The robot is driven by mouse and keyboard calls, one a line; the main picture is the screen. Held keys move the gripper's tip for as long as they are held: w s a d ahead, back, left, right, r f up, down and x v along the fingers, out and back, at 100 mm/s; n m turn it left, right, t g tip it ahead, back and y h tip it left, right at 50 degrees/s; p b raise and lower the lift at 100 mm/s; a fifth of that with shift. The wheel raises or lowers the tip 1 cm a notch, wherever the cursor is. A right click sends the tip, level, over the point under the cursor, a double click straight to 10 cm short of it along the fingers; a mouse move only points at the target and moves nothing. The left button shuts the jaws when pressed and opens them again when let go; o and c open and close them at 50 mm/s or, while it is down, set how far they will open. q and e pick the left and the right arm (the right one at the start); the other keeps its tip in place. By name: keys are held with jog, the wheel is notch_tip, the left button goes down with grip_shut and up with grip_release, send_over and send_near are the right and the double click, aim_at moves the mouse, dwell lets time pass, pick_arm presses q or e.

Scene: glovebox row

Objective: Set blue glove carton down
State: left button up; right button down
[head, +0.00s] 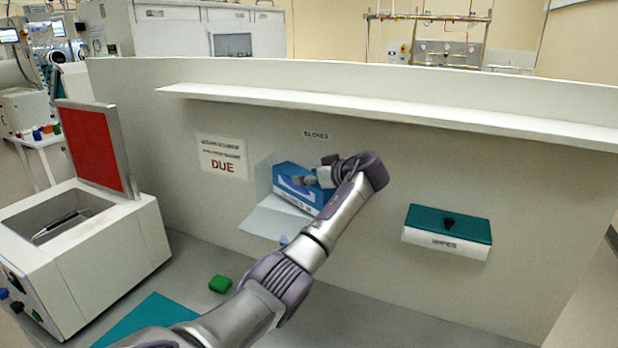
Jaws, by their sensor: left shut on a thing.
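The blue glove carton (296,181) is at a pale open holder (268,220) on the wall panel, under a small label that appears to read GLOVES. My left arm reaches up from the bottom of the head view, and my left gripper (318,180) is at the carton's right side, shut on it. My wrist and forearm hide the carton's right end and part of the holder. I cannot tell whether the carton's underside touches the holder. My right gripper is not in view.
A teal-lidded WIPES box (447,231) is on the wall at right. A long shelf (390,112) juts out above. At left stands a white bench unit (95,255) with its red lid (92,148) raised. A green block (220,284) and teal mat (150,318) lie on the counter.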

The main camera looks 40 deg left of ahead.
pick_arm(q)
jog(key=o, duration=1.5)
jog(key=shift+o, duration=0.2)
jog(key=shift+r, duration=0.1)
jog(key=shift+r+p, duration=0.25)
jog(key=shift+p, duration=0.1)
jog(key=shift+r+p, duration=0.55)
jog(key=shift+d+f+b, duration=0.25)
jog(key=shift+d+b, duration=0.6)
jog(key=shift+b, duration=0.1)
jog(key=b+v, duration=0.4)
jog(key=v, duration=0.6)
jog(key=shift+d+r, duration=0.15)
jog(key=shift+r, duration=0.15)
jog(key=shift+s, duration=0.15)
